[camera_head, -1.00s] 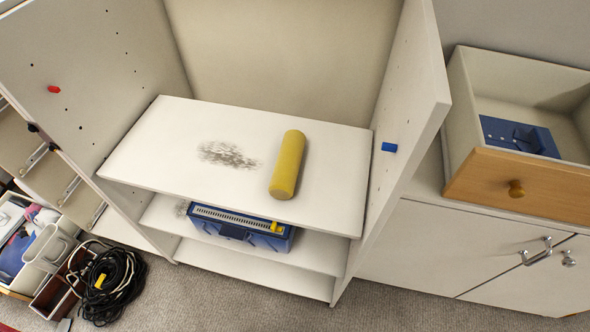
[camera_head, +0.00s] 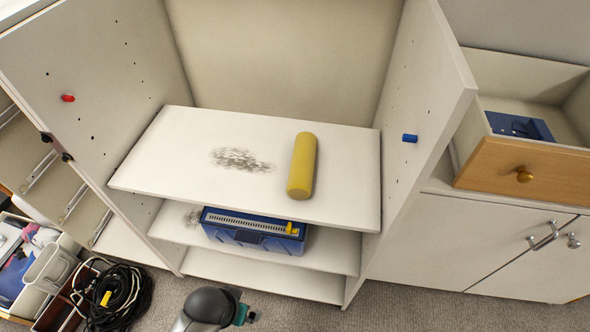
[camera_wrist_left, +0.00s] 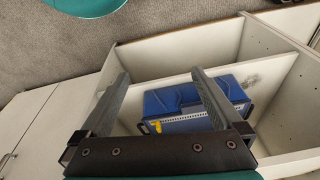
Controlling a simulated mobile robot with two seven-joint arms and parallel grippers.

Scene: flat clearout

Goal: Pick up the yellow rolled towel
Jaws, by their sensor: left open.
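The yellow rolled towel (camera_head: 301,166) lies on the upper white shelf (camera_head: 165,160) of the open cabinet, right of a dark smudge. Its long side runs roughly front to back. My left gripper (camera_wrist_left: 160,75) shows in the left wrist view with its two fingers spread and nothing between them. That view looks at the cabinet and the blue case, and I do not see the towel in it. In the head view only a grey and teal part of my arm shows at the bottom edge, below and in front of the shelves. My right gripper is not in view.
A blue case (camera_head: 253,231) sits on the shelf below the towel. Cabinet side walls stand left and right (camera_head: 425,100) of the shelf. An open drawer (camera_head: 520,172) juts out at right. A coiled black cable (camera_head: 118,295) lies on the floor at left. The shelf around the towel is clear.

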